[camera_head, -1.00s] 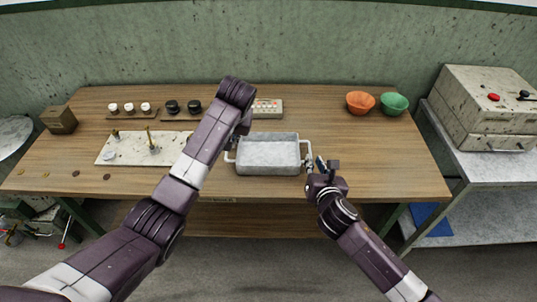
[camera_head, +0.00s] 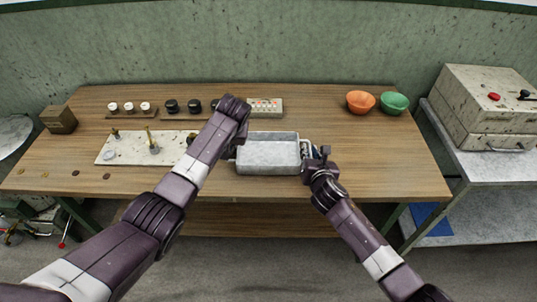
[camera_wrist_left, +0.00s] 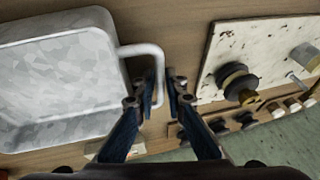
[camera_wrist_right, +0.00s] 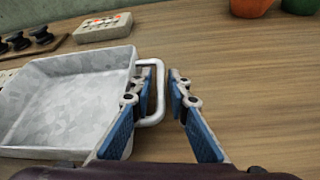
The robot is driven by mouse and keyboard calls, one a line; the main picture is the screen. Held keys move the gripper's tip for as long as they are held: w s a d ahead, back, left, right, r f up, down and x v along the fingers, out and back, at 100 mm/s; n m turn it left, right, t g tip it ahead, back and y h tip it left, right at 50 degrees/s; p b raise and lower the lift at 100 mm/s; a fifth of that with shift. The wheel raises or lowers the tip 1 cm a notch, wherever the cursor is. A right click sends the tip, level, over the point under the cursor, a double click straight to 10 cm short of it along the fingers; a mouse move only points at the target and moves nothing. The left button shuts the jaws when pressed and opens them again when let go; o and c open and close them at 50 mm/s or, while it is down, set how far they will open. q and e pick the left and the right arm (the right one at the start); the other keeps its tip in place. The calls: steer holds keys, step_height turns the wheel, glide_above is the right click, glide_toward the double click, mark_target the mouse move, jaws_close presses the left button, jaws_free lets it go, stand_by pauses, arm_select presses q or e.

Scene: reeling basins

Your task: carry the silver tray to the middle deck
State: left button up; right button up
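The silver tray (camera_head: 268,158) is a rectangular metal pan with a loop handle at each end, resting on the wooden table top. In the left wrist view the tray (camera_wrist_left: 62,80) is on the left, and its handle (camera_wrist_left: 158,75) stands between the fingers of my open left gripper (camera_wrist_left: 165,90). In the right wrist view the tray (camera_wrist_right: 70,95) shows its other handle (camera_wrist_right: 158,90) between the fingers of my open right gripper (camera_wrist_right: 163,85). In the head view my left gripper is hidden behind its arm. The middle deck cannot be made out for certain.
A white speckled board (camera_head: 130,150) with small fittings lies left of the tray. Behind are dark knobs and a button box (camera_head: 266,106). A steel side table (camera_head: 490,185) holds a machine.

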arm_select(q)
jaws_close()
arm_select(e)
jaws_close()
arm_select(q)
steer(key=shift+w+r, duration=0.1)
steer(key=shift+r, duration=0.05)
arm_select(e)
steer(key=shift+r, duration=0.1)
